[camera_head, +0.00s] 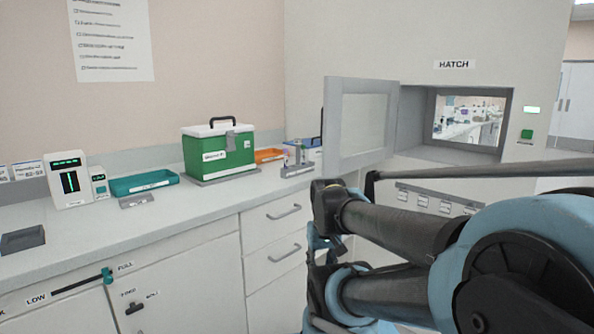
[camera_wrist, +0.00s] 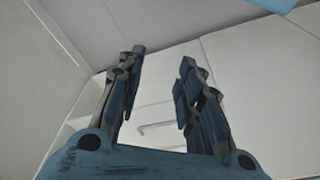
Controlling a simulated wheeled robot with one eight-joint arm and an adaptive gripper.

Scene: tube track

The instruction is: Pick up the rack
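The rack (camera_head: 297,169) appears to be the small grey holder with upright tubes on the counter, right of the green box. It is small in the head view, so its details are unclear. My gripper is below the counter top, in front of the drawers, and is mostly hidden behind my arm in the head view. In the wrist view, my gripper (camera_wrist: 162,82) has its two blue fingers apart with nothing between them. The rack does not show in the wrist view.
A green box with a white lid (camera_head: 218,152), a teal tray (camera_head: 145,183) and an orange tray (camera_head: 268,155) stand on the counter (camera_head: 125,230). The hatch door (camera_head: 360,122) stands open, right of the rack.

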